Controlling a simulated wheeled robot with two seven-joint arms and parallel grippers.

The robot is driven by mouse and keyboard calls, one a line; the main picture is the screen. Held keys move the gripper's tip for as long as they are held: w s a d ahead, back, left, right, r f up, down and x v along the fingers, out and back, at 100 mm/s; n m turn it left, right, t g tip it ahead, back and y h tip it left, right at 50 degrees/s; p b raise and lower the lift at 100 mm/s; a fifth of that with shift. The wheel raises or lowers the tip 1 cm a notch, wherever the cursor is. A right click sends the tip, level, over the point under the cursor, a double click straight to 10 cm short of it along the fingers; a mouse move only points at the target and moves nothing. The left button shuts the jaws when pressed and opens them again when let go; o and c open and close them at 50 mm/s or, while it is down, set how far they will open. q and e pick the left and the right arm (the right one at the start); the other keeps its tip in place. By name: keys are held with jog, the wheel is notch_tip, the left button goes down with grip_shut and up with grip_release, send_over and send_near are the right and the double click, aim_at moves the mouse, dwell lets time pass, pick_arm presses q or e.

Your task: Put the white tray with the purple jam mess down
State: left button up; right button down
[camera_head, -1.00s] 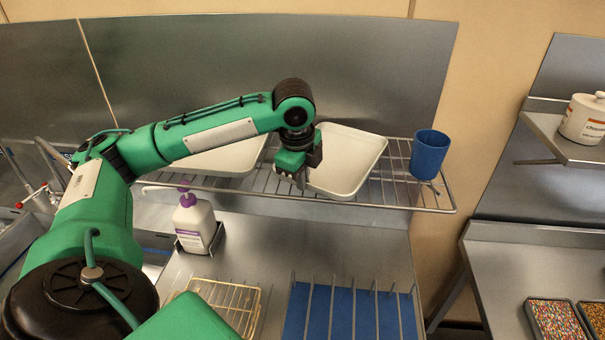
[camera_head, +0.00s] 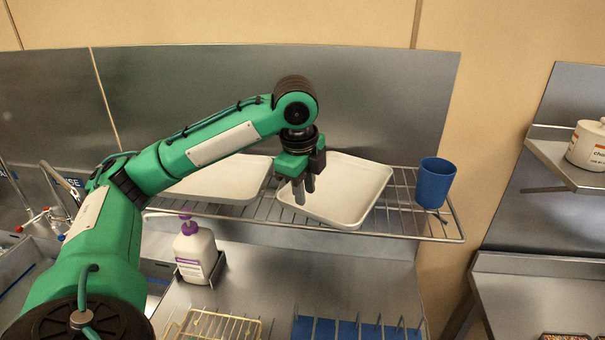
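A white tray (camera_head: 352,193) lies on the wire rack shelf against the steel back wall, right of centre. A second white tray (camera_head: 222,181) lies to its left, partly behind my arm. No purple jam shows on either tray from here. My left gripper (camera_head: 305,190) points down at the left edge of the right-hand tray. Its two grey fingers look a little apart with nothing between them. Whether a fingertip touches the tray is unclear. My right gripper is not in view.
A blue cup (camera_head: 435,183) stands at the rack's (camera_head: 400,222) right end. Below are a pump bottle (camera_head: 195,250) with a purple top, a cream wire rack (camera_head: 222,326) and a blue mat (camera_head: 340,328) under metal bars. A white pot (camera_head: 588,147) sits on the right shelf.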

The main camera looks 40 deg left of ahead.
pick_arm(q)
notch_tip(320, 180, up, 6)
jog(key=s, duration=0.1)
jog(key=shift+r, duration=0.25)
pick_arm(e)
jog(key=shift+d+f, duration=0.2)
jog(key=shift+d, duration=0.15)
pick_arm(q)
jog(key=shift+d, duration=0.1)
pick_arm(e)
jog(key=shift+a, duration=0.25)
